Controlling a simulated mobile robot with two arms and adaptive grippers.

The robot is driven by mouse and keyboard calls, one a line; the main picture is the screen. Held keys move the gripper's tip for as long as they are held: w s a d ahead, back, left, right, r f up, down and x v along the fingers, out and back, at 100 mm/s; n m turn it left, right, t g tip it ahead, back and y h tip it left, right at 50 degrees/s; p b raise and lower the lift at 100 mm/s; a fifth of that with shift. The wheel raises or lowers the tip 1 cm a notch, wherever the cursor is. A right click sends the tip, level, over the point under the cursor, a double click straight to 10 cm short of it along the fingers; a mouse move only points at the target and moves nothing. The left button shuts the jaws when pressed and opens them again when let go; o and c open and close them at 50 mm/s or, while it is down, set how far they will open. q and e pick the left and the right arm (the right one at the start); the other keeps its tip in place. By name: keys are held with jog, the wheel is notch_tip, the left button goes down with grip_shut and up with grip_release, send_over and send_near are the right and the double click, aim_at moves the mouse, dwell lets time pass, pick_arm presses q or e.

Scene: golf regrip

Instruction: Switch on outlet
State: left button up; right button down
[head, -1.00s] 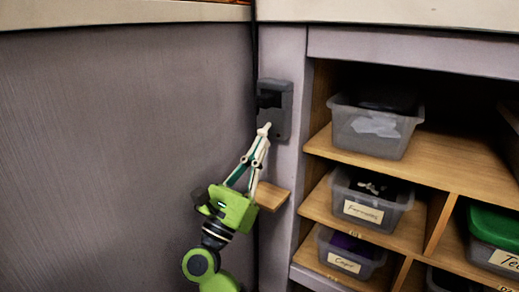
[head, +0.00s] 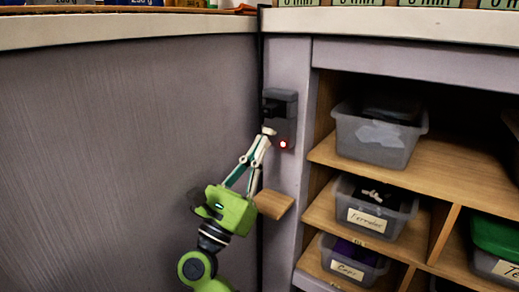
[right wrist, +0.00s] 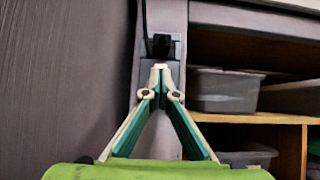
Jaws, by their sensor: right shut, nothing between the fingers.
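The outlet (head: 284,108) is a dark grey box on the pale post between the grey panel and the shelves. A black plug (head: 273,107) with a cord sits in its upper part. A red light (head: 283,144) glows at its lower right. My right gripper (head: 268,131) is shut and empty, its tips at the lower left of the outlet in the head view. In the right wrist view the shut fingertips (right wrist: 160,68) overlap the outlet just below the black plug (right wrist: 162,46). I cannot tell whether they touch it. My left gripper is not in view.
Wooden shelves (head: 440,160) on the right hold translucent bins (head: 377,140), some labelled, and a green-lidded box (head: 497,236). A small wooden block (head: 273,203) juts out below the outlet, close beside my right gripper. The counter edge (head: 400,24) runs above.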

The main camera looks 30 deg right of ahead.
jog(key=v, duration=0.7)
jog(key=shift+a, duration=0.2)
jog(key=shift+s+f, duration=0.1)
jog(key=shift+f, duration=0.05)
